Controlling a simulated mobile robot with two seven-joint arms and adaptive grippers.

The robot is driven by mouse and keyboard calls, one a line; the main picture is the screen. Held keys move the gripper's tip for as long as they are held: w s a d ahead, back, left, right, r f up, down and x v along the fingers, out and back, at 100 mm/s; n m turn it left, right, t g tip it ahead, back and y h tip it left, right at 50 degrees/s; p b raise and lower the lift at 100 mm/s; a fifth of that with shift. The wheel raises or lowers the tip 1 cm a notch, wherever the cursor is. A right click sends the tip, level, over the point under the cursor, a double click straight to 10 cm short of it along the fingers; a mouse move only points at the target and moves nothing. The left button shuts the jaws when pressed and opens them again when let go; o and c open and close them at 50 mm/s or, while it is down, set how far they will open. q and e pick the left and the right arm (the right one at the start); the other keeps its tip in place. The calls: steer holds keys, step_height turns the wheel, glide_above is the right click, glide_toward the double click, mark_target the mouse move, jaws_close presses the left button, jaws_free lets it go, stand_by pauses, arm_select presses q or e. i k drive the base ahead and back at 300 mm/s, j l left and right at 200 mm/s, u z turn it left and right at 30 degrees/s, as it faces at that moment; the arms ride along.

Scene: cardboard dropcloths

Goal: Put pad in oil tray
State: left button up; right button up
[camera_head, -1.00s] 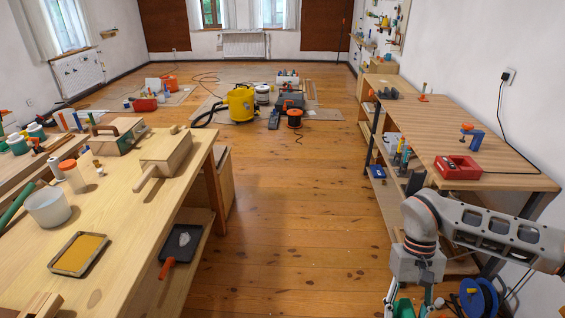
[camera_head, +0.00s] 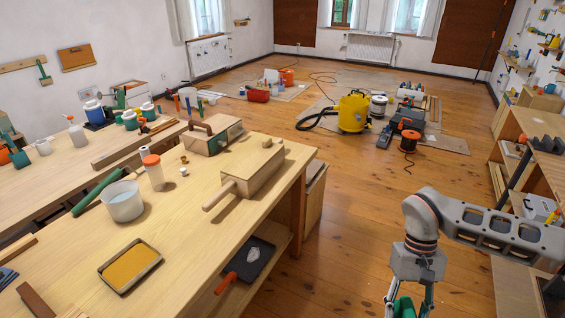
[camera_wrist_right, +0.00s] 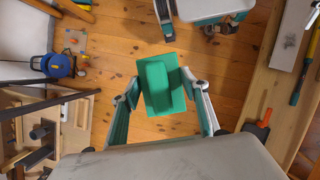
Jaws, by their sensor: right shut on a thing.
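The oil tray (camera_head: 131,267) is a shallow dark-rimmed tray with an amber-yellow fill. It lies on the near wooden workbench at lower left in the head view. The pad (camera_wrist_right: 157,78) is a green block on a flat green plate. In the right wrist view my right gripper (camera_wrist_right: 166,94) is shut on it, one finger on each side. In the head view the pad (camera_head: 404,307) shows partly at the bottom edge, over the floor, right of the bench and well apart from the tray.
A white tub (camera_head: 122,203), an orange-lidded jar (camera_head: 153,173) and a wooden box with a handle (camera_head: 252,172) stand behind the tray. A dark tray (camera_head: 252,262) with an orange-handled tool lies on the shelf below. Floor is clear between bench and right arm.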

mark_target(132, 266)
steer(key=i+l+u, duration=0.1)
steer(key=u, duration=0.4)
steer(key=i+l+u, duration=0.25)
steer(key=u, duration=0.25)
steer(key=i+l+u, duration=0.2)
steer(key=u, duration=0.3)
steer(key=i+l+u, duration=0.1)
steer(key=l+u, duration=0.6)
steer(key=u, duration=0.3)
steer(key=l+u, duration=0.35)
steer(key=u, duration=0.15)
